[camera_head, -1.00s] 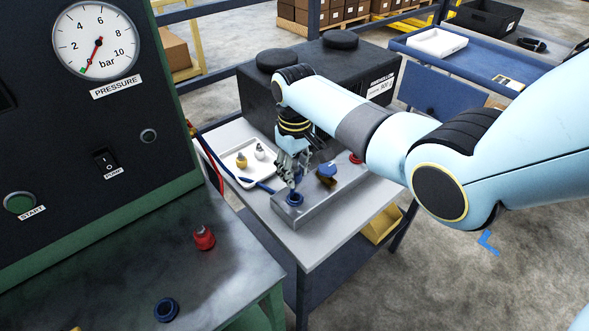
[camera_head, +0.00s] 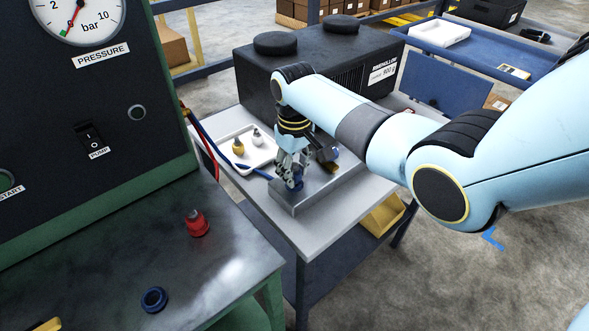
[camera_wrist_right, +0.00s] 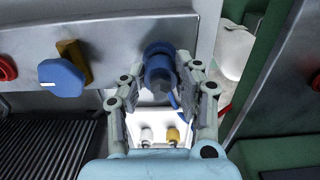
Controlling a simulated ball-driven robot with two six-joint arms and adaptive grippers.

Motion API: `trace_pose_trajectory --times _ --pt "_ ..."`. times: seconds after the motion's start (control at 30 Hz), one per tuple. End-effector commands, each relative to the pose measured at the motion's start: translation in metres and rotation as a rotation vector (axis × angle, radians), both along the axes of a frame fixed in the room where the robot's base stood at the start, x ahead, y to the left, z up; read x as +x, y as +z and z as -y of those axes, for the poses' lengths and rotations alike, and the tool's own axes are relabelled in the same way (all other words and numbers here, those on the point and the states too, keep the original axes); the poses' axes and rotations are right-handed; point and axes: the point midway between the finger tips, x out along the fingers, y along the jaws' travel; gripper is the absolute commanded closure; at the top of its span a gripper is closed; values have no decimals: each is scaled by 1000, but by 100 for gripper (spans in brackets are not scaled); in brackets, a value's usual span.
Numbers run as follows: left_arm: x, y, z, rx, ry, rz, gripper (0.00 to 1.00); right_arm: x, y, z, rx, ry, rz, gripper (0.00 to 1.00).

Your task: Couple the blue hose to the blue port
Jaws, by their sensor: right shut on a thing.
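My right gripper (camera_head: 292,184) is shut on the blue hose's end (camera_wrist_right: 160,78), with one finger on either side in the right wrist view. The blue port (camera_wrist_right: 157,48) is a blue ring on the grey metal block (camera_head: 318,189). The hose end is lined up with the ring and appears to meet it; I cannot tell whether it is fully seated. The blue hose (camera_head: 249,169) runs left from the gripper past the white tray. In the head view the fingers largely hide the port. My left gripper is not in view.
A blue knob (camera_wrist_right: 62,78) with a brass lever sits on the block, with a red ring (camera_wrist_right: 6,69) farther left. The white tray (camera_head: 262,157) holds small fittings. A black box (camera_head: 310,75) stands behind. A red fitting (camera_head: 197,223) and blue ring (camera_head: 154,300) lie on the green bench.

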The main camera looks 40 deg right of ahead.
Motion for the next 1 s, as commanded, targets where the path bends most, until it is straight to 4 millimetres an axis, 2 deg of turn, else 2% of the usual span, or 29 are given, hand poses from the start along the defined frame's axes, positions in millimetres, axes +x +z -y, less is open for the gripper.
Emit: trace_pose_trajectory --times 1.0 --pt "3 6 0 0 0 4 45 0 0 0 0 0 1 100"
